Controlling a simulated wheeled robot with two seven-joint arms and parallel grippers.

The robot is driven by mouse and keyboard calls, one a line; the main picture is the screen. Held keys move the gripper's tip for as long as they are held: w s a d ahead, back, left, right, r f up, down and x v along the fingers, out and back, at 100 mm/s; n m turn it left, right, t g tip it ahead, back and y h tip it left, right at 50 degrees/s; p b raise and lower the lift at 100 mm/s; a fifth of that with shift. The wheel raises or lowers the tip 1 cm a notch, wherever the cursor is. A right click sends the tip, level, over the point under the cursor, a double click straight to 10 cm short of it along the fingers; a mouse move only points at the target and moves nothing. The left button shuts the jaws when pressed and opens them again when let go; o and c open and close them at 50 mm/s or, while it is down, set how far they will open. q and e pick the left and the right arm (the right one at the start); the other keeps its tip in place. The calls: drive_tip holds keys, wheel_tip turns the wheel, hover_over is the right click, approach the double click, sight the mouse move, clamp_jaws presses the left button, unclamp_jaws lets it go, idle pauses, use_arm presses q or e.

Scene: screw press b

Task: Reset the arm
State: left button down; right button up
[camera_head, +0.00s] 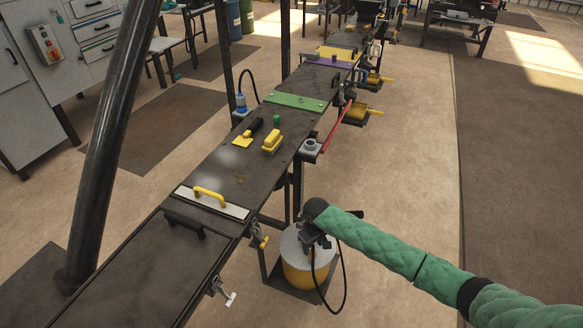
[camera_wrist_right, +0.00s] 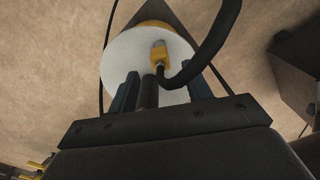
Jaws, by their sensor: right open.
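My right arm (camera_head: 400,255), in a green padded sleeve, reaches in from the right in the head view. Its dark gripper (camera_head: 314,238) hangs above a yellow drum with a white lid (camera_head: 298,275), to the right of the long dark table. In the right wrist view the two fingers of my gripper (camera_wrist_right: 162,88) are apart. Beyond them show the drum's white lid (camera_wrist_right: 115,58) and a yellow fitting (camera_wrist_right: 158,54) with a black hose (camera_wrist_right: 208,58). I see nothing held. My left gripper is not in view.
The long dark table (camera_head: 130,270) carries a white plate with a yellow handle (camera_head: 208,194), a yellow scraper (camera_head: 243,140), a yellow brush (camera_head: 272,143) and a green strip (camera_head: 295,102). A dark post (camera_head: 110,130) stands at left. Floor at right is clear.

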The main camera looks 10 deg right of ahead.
drive_tip(key=s+a+r+t+y, duration=0.1)
drive_tip(key=s+a+r, duration=0.1)
drive_tip(key=s+a, duration=0.45)
drive_tip(key=s+a+r+t+y, duration=0.1)
drive_tip(key=s+a+r, duration=0.25)
drive_tip(key=s, duration=0.55)
drive_tip(key=s+d+r+m+t+h, duration=0.1)
drive_tip(key=s+d+r+m, duration=0.1)
drive_tip(key=s+d+r, duration=0.55)
drive_tip(key=s+d+r+m+t+h, duration=0.15)
drive_tip(key=s+d, duration=0.25)
drive_tip(key=s, duration=0.7)
wheel_tip(320, 180, down, 24)
drive_tip(key=w+a+g+b, duration=0.2)
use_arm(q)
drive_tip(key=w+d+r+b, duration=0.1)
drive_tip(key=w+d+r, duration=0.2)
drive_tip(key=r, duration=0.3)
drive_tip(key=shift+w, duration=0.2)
use_arm(e)
drive_tip(key=s+f, duration=0.4)
drive_tip(key=f, duration=0.9)
drive_tip(key=s+f, duration=0.4)
drive_tip(key=f, duration=1)
drive_tip(key=shift+s+g+y, duration=0.25)
drive_tip(key=shift+g+y, duration=0.1)
drive_tip(key=shift+y, duration=0.1)
